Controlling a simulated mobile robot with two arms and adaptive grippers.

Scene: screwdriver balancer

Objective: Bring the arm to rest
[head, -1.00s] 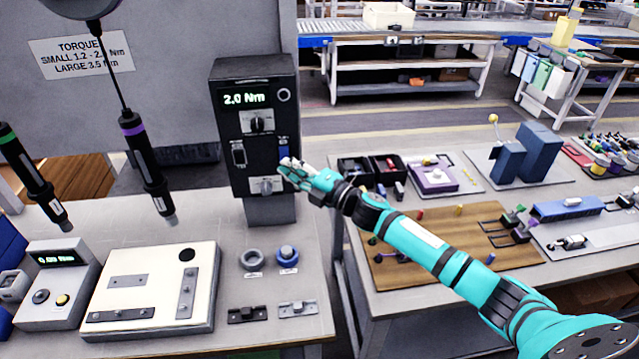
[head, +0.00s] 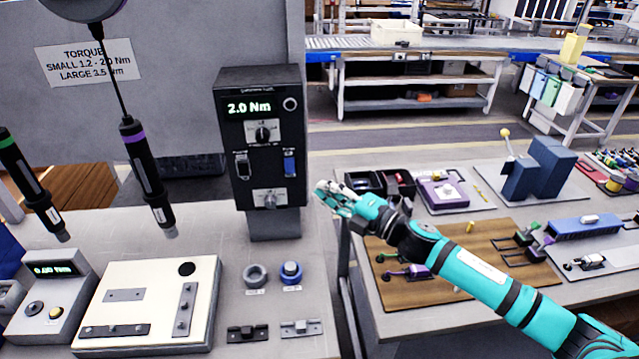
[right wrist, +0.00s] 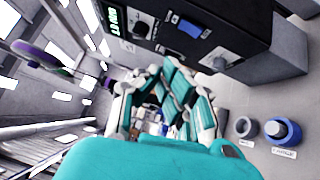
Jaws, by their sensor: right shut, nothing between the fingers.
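My right gripper (head: 335,196) is shut and empty, in the air right of the black control box (head: 262,150) and apart from it. The teal right arm comes in from the lower right. The box stands on a grey post, with a lit display (head: 249,108) reading 2.0 Nm, two knobs and a blue switch (head: 290,164). In the right wrist view the fingers (right wrist: 170,95) are bunched together, and the box (right wrist: 215,40) shows beyond them. My left gripper is not in view.
Two screwdrivers hang at left, one with a purple band (head: 148,175), one with a green band (head: 30,185). A white plate (head: 150,290) and two round holders, grey (head: 255,276) and blue (head: 291,272), lie on the near bench. A wooden board (head: 450,290) lies on the right bench.

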